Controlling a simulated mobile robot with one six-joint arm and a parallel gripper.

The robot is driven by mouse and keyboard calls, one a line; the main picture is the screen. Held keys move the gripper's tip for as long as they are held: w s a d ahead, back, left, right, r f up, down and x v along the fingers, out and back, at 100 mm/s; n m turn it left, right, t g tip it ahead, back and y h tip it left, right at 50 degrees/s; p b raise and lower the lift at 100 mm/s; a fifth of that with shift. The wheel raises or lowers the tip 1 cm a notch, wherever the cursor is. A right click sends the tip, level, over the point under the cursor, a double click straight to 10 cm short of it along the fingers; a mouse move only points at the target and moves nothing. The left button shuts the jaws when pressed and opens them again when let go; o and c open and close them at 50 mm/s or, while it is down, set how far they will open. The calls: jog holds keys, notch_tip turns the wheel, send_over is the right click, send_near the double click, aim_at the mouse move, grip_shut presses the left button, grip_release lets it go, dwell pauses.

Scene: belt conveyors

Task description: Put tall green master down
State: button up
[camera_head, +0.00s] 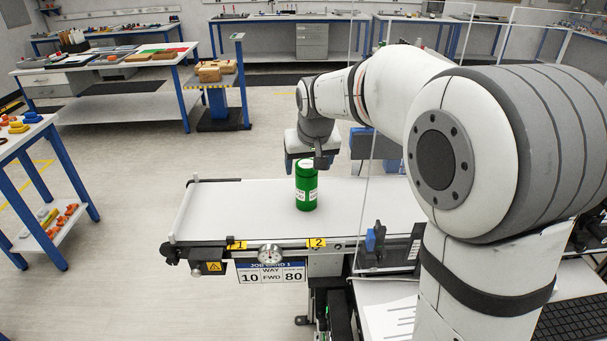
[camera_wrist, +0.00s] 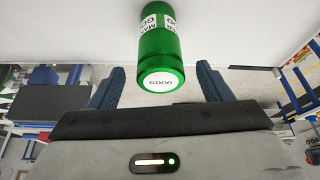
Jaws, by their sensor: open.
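The tall green master (camera_head: 306,188) is a green cylinder with white labels. My gripper (camera_head: 310,163) is at the top of the master in the head view. My gripper (camera_wrist: 160,88) shows its two fingers spread apart in the wrist view, with gaps on both sides of the cylinder.
A dial gauge (camera_head: 269,254) and a sign (camera_head: 271,272) are on the conveyor's front side. The belt left of the master is clear. A side table (camera_head: 28,135) with coloured parts stands at the left.

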jog(key=v, duration=0.7)
jog(key=shift+r, duration=0.1)
